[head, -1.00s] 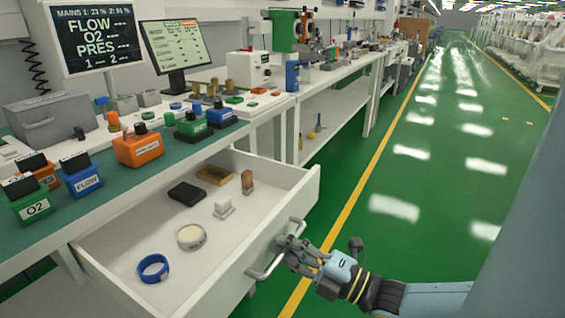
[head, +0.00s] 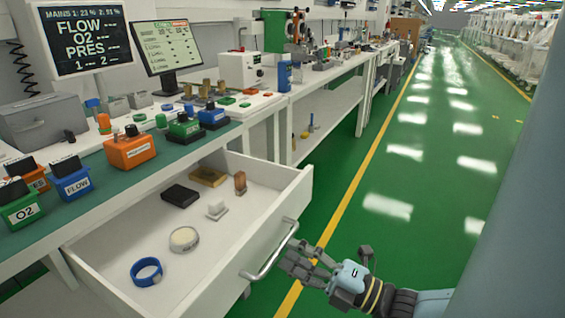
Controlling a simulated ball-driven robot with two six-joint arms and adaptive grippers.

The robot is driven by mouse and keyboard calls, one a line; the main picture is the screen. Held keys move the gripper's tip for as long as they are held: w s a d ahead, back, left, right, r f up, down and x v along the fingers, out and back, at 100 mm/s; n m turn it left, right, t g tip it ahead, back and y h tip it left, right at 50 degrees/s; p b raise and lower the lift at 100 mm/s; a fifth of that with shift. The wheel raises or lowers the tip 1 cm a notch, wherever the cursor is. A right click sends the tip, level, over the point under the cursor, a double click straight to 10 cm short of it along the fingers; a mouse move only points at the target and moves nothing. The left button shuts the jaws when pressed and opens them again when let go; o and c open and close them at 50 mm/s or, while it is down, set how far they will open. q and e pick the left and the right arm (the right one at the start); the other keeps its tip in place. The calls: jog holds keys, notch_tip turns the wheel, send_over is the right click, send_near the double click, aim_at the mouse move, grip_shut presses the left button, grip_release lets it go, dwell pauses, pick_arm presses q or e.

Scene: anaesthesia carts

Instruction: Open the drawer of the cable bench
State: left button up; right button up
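The drawer (head: 290,196) of the cable bench (head: 190,150) stands pulled well out, and its inside shows. Its metal bar handle (head: 270,254) is on the front panel, with nothing around it. My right gripper (head: 299,262) is just to the right of the handle, apart from it, with its fingers spread and empty. In the drawer lie a blue ring (head: 146,271), a pale round roll (head: 184,239), a black box (head: 180,195), a yellowish box (head: 208,177), a white block (head: 217,209) and a brown piece (head: 240,182). My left gripper is out of view.
Labelled orange (head: 130,150), green (head: 20,205) and blue (head: 72,180) boxes stand on the bench top. Two screens, one of them a monitor (head: 160,50), stand behind. The green floor (head: 400,180) right of the yellow line is open. A shelved bench (head: 325,110) continues further back.

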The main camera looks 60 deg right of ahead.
jog(key=v, duration=0.8)
jog(key=shift+s, duration=0.25)
jog(key=shift+d, duration=0.1)
jog(key=w+a+f+m+g+h, duration=0.25)
jog(key=w+f+m, duration=0.2)
jog(key=f, duration=0.55)
jog(key=s+a+f+m+g, duration=0.2)
jog(key=f+g, duration=0.1)
jog(key=f, duration=0.4)
jog(key=s+a+f+m+g, duration=0.1)
jog(key=s+f+m+g, duration=0.2)
jog(key=f, duration=0.4)
jog(key=s+a+f+m+g, duration=0.1)
jog(key=s+f+m+g, duration=0.3)
jog(key=s, duration=0.5)
jog(key=s+a+f+m+g, duration=0.2)
jog(key=s+f+m+g, duration=0.3)
jog(key=s, duration=0.4)
jog(key=shift+s+f+g, duration=0.2)
jog(key=shift+f+g, duration=0.55)
jog(key=shift+g, duration=0.3)
